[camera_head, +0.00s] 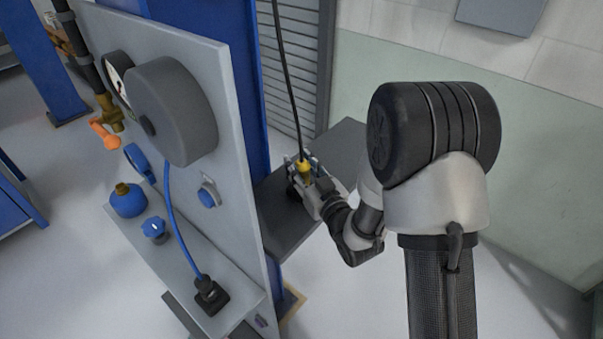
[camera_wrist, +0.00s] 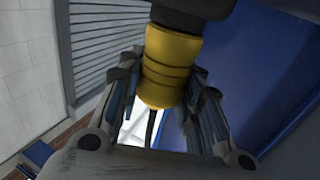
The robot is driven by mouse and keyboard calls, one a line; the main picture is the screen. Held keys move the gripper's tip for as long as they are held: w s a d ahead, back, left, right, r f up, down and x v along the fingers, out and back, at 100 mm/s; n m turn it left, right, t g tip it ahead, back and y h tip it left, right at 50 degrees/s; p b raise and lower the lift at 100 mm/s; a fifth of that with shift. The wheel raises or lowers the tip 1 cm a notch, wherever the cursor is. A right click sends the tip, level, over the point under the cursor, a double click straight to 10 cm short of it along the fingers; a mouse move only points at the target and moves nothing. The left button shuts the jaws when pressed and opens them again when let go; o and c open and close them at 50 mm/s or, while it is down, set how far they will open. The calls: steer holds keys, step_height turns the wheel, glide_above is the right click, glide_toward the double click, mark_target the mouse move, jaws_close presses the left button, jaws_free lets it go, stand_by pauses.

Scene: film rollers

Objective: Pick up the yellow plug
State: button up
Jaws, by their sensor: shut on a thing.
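The yellow plug (camera_head: 303,167) is between the fingers of my gripper (camera_head: 308,172), over a dark grey shelf (camera_head: 290,222). A black cable (camera_head: 288,90) runs up from the plug in the head view. In the wrist view the yellow plug (camera_wrist: 169,68) fills the gap between the two fingers of my gripper (camera_wrist: 165,100), with a dark part at its top. The gripper is shut on the plug. Whether the plug touches the shelf is hidden by the gripper.
Left of the shelf stands a grey panel (camera_head: 225,130) with a grey round drum (camera_head: 172,110), a gauge and blue knobs. A blue cable (camera_head: 173,210) runs to a black socket (camera_head: 210,295). A blue post (camera_head: 252,90) stands beside the shelf. A louvred grey shutter (camera_head: 290,50) is behind.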

steer(key=c, duration=0.3)
